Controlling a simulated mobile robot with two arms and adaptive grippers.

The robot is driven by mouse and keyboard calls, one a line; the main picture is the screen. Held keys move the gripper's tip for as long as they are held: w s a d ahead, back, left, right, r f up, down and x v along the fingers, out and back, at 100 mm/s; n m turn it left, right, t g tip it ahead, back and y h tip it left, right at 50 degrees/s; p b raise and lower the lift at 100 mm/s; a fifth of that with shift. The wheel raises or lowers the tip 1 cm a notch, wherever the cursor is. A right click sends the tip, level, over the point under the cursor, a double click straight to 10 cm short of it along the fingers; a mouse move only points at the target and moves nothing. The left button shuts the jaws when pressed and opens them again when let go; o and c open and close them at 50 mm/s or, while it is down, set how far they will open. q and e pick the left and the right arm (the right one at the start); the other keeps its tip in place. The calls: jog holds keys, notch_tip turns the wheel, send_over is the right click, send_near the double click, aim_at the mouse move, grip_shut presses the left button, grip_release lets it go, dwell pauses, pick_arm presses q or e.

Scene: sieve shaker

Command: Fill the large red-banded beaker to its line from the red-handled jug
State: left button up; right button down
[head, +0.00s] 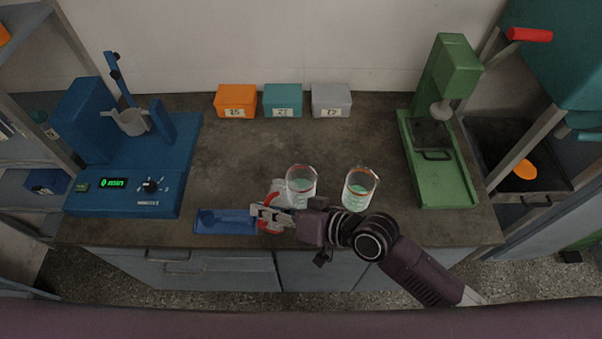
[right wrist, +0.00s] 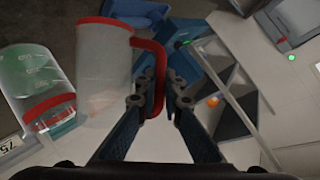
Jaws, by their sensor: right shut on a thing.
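The red-handled jug (right wrist: 104,75) is a pale, translucent vessel with a red rim. My right gripper (right wrist: 160,97) is shut on its red handle (right wrist: 158,62). In the head view the jug (head: 274,192) is partly hidden by the right gripper (head: 257,211), near the bench's front edge. I cannot tell its tilt or what it contains. Two clear beakers stand to its right, a left one (head: 301,187) and a right one (head: 359,190), both with reddish rims and greenish contents or marks. The right wrist view shows a red-banded beaker (right wrist: 38,80) beside the jug, apart from it. My left gripper is out of view.
A blue tray (head: 212,227) lies left of the jug. A blue machine (head: 120,203) stands at left, a green press (head: 447,190) at right. Orange (head: 236,98), teal (head: 283,97) and grey (head: 330,97) boxes stand at the back. The middle of the bench (head: 240,150) is clear.

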jog(key=s+a+f+n+t+h+p, duration=0.1)
jog(key=s+a+f+n+t+h, duration=0.1)
jog(key=s+f+n, duration=0.3)
jog(key=shift+s+a+f+t, duration=0.25)
jog(key=shift+a+f+t, duration=0.55)
jog(key=shift+a, duration=0.1)
